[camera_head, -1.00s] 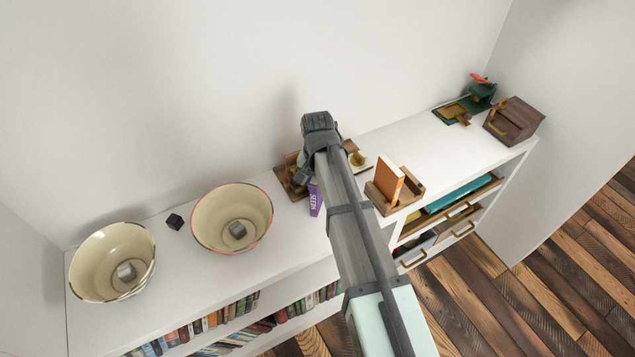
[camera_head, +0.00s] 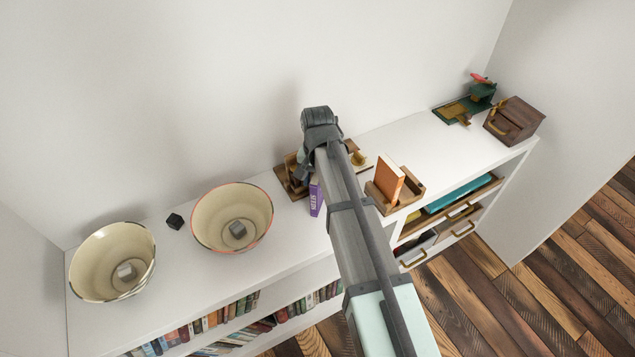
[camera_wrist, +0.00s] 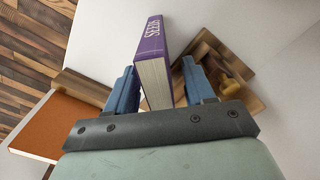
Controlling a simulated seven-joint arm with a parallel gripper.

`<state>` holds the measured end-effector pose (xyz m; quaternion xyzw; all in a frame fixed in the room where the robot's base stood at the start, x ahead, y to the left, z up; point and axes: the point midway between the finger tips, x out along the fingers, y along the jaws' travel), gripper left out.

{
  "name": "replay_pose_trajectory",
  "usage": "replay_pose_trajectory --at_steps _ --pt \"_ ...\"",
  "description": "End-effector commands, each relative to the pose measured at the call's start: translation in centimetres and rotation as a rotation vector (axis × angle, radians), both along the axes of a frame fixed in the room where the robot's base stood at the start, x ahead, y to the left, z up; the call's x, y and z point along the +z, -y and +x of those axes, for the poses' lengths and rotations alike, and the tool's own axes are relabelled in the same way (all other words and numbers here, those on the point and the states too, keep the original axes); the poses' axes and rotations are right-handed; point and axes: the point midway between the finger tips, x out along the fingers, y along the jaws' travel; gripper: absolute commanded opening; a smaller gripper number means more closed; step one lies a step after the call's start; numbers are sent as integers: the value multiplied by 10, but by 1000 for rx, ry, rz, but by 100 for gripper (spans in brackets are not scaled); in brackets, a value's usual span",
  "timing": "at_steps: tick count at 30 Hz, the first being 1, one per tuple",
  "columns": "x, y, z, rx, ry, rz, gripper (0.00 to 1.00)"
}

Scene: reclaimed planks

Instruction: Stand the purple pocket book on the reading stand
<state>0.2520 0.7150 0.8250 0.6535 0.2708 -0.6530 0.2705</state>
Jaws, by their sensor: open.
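The purple pocket book (camera_head: 315,198), with SEEDS on its spine, stands upright on the white shelf top, partly behind my arm in the head view. In the wrist view the purple pocket book (camera_wrist: 152,45) is between the two blue fingers of my gripper (camera_wrist: 159,66). The fingers are open, with a visible gap on each side of the book. In the head view my arm hides the fingertips. A wooden piece with a brass knob (camera_wrist: 208,52) lies close beyond the book; in the head view its wooden edge (camera_head: 289,182) shows. I cannot tell whether it is the reading stand.
An orange book (camera_head: 390,180) stands in a wooden holder (camera_head: 412,192) to the right. Two cream bowls (camera_head: 112,262) (camera_head: 232,217) and a small black cube (camera_head: 175,221) are left. A wooden box (camera_head: 514,120) and green device (camera_head: 478,98) are far right. An open drawer (camera_head: 460,208) juts out below.

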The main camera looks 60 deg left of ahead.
Motion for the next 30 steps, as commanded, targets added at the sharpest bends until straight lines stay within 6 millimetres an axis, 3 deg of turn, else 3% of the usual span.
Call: replay_pose_trajectory --at_steps 15,21,30 --pt "85 -1 0 0 0 1 53" --pt "102 0 0 0 0 0 53" --pt "107 0 0 0 0 0 53"
